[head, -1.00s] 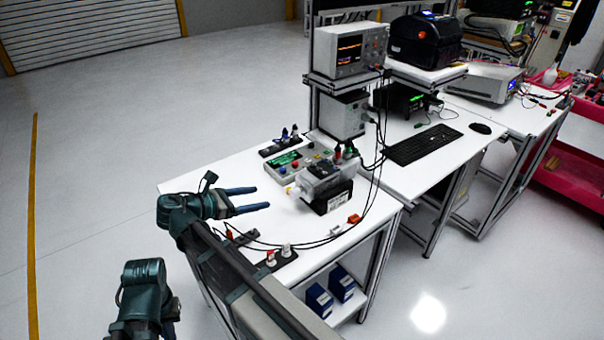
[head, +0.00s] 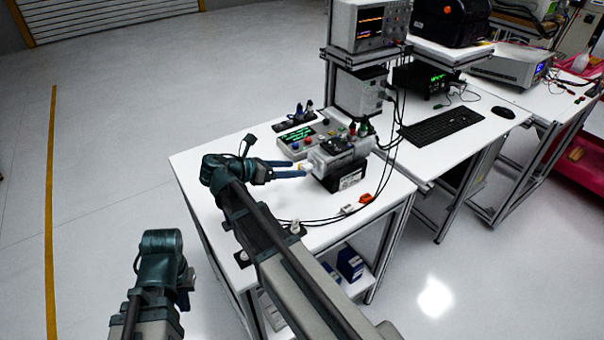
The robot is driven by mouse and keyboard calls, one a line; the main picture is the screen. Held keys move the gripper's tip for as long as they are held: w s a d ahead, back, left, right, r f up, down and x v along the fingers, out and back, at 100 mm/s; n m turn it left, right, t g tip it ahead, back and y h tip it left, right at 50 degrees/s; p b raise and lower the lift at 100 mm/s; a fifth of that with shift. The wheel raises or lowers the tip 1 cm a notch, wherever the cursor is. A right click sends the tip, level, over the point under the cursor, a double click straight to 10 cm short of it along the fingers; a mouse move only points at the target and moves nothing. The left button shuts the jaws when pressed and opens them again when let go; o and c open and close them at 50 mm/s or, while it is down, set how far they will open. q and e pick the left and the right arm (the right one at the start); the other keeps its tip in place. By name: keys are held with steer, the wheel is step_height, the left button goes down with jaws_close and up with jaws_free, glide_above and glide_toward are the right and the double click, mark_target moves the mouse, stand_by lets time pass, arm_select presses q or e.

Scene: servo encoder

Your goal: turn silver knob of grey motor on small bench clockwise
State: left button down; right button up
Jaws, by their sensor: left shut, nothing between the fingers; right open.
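The grey motor (head: 343,154) sits on a black block (head: 347,178) on the small white bench (head: 205,165). The small pale silver knob (head: 308,168) is on the motor's left end. My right gripper (head: 299,169) is open, with its two blue fingers pointing right at that end. The fingertips lie at or just short of the knob; I cannot tell whether they touch it. My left gripper (head: 188,284) is low at the left, away from the bench, shut and empty, with its fingers mostly hidden.
A control box (head: 296,142) with coloured buttons stands behind the motor. Cables and an orange connector (head: 365,198) lie in front of it. An instrument stack (head: 362,92) rises behind to the right.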

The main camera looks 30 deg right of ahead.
mark_target(302, 168)
steer(key=shift+b+x, duration=0.55)
steer(key=shift+x, duration=1.55)
jaws_close()
